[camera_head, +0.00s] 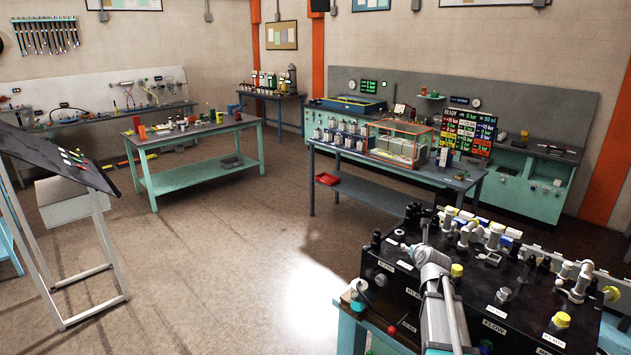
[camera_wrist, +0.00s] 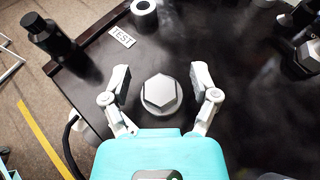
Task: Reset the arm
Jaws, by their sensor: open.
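My gripper (camera_wrist: 161,70) is open in the wrist view, with its two pale fingers spread apart. A silver hexagonal cap or nut (camera_wrist: 160,95) shows between the fingers, with a gap on both sides. I cannot tell its height relative to the fingertips. Below it is a black panel top (camera_wrist: 245,75). In the head view my grey and white arm reaches from the bottom edge over the black hydraulic bench (camera_head: 480,285) at the lower right. The fingers are too small to make out there.
On the panel stand a black knob (camera_wrist: 50,40), a white ring (camera_wrist: 144,14) and a TEST label (camera_wrist: 122,37). White fittings (camera_head: 580,280) and a yellow cap (camera_head: 560,320) crowd the bench right of my arm. Other tables (camera_head: 195,175) stand behind; the floor (camera_head: 235,250) between is clear.

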